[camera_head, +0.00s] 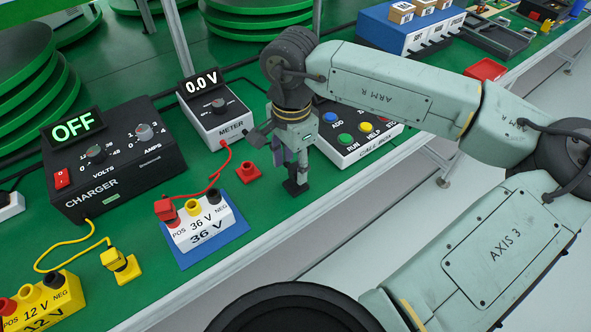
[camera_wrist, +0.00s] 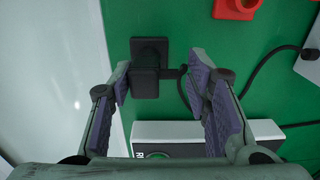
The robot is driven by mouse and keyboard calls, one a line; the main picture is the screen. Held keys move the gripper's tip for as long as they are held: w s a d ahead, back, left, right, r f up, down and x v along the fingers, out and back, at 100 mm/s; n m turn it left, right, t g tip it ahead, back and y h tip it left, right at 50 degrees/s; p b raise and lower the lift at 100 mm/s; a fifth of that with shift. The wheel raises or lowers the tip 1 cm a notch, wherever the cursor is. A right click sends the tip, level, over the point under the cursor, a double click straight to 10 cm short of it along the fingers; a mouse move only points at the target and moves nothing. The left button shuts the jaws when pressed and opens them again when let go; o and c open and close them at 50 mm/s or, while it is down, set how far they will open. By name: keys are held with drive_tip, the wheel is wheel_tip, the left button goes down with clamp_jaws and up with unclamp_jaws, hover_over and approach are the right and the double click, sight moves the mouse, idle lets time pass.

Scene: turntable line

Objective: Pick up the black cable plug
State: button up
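The black cable plug (camera_head: 294,188) stands on the green bench top near its front edge, under my gripper (camera_head: 295,160). In the wrist view the plug (camera_wrist: 146,82) shows between the two purple-padded fingers of my gripper (camera_wrist: 160,72), closer to the left finger. The fingers are open with nothing held. I cannot tell whether the left finger touches the plug. A black cable leaves the plug on the right side and curves away. In the head view my gripper partly hides the plug and its cable.
The call box (camera_head: 350,140) stands close to the right of my gripper. The charger (camera_head: 110,160) reads OFF. The bench edge runs just in front.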

drive_tip(key=o, duration=0.4)
